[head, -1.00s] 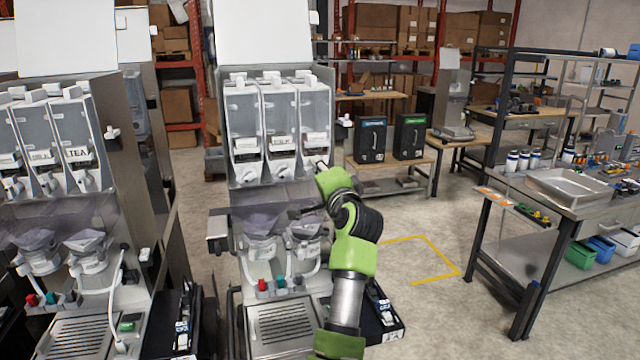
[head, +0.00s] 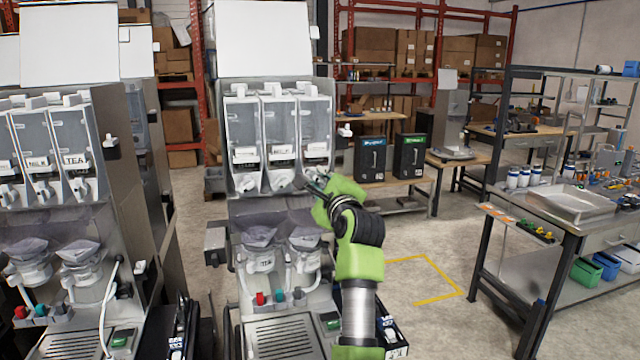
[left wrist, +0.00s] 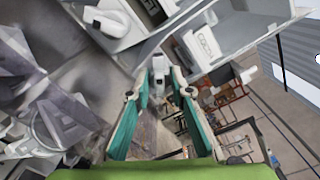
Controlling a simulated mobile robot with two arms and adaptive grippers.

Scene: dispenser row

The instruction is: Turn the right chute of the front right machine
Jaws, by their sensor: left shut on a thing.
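The front right machine (head: 232,210) stands in the middle of the head view, with three clear canisters over white chutes. Its left chute (head: 246,183) and middle chute (head: 283,178) show uncovered. My left gripper (head: 317,184) reaches in from the right at the right canister (head: 315,125) and hides most of the chute under it. In the left wrist view, the teal fingers of my left gripper (left wrist: 160,88) are shut around the pale right chute (left wrist: 160,68), below the canister labelled COCOA (left wrist: 203,42). The chute's exact turn is hard to tell. My right gripper is not in view.
Mixing cups (head: 262,258) sit below the chutes, above a drip tray (head: 283,338). A second machine (head: 60,215) stands close on the left. A workbench (head: 560,225) with a metal tray is at right. Open floor (head: 440,245) lies between.

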